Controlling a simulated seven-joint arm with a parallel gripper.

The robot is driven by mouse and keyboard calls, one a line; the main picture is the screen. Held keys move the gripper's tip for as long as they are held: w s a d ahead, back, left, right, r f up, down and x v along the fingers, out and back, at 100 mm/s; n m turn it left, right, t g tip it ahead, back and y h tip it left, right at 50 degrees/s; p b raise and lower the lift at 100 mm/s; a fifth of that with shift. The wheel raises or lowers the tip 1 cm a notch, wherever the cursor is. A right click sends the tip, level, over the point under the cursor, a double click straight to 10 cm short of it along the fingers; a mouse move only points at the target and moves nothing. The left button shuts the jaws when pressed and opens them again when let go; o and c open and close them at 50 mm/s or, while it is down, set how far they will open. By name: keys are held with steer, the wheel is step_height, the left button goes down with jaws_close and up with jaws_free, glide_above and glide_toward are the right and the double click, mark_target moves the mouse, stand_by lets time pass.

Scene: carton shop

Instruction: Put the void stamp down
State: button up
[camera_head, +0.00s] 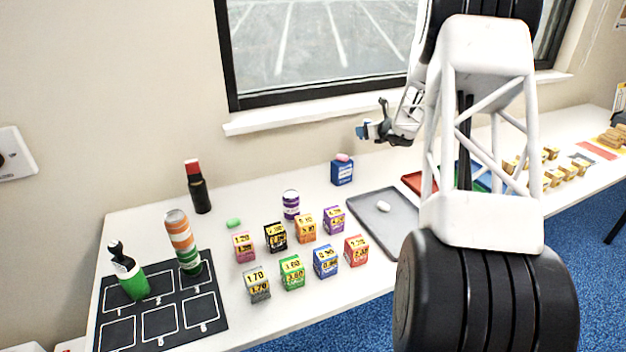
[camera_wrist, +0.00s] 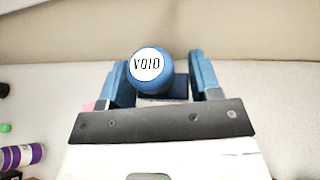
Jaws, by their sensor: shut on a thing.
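The void stamp (camera_wrist: 148,66) is blue with a round white top that reads VOID; it shows in the wrist view between the blue fingers of my gripper (camera_wrist: 158,80). The gripper is shut on it. In the head view my gripper (camera_head: 368,131) is raised above the back of the white counter (camera_head: 240,205), just below the windowsill. The stamp is too small there to tell from the blue fingers. Its lower end is hidden in the wrist view.
A grey tray (camera_head: 362,207) holds a small white object (camera_head: 383,207). A blue box (camera_head: 342,172) stands behind it. Several price-marked cartons (camera_head: 325,261) fill the middle. A red tray (camera_head: 412,181) lies partly behind my arm.

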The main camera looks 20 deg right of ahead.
steer(key=shift+r, duration=0.8)
steer(key=w+a, duration=0.1)
steer(key=a, duration=0.8)
glide_above(307, 183)
steer(key=shift+f, duration=2.5)
steer(key=shift+f, duration=3.15)
steer(key=shift+f, duration=1.85)
steer(key=shift+f, duration=0.15)
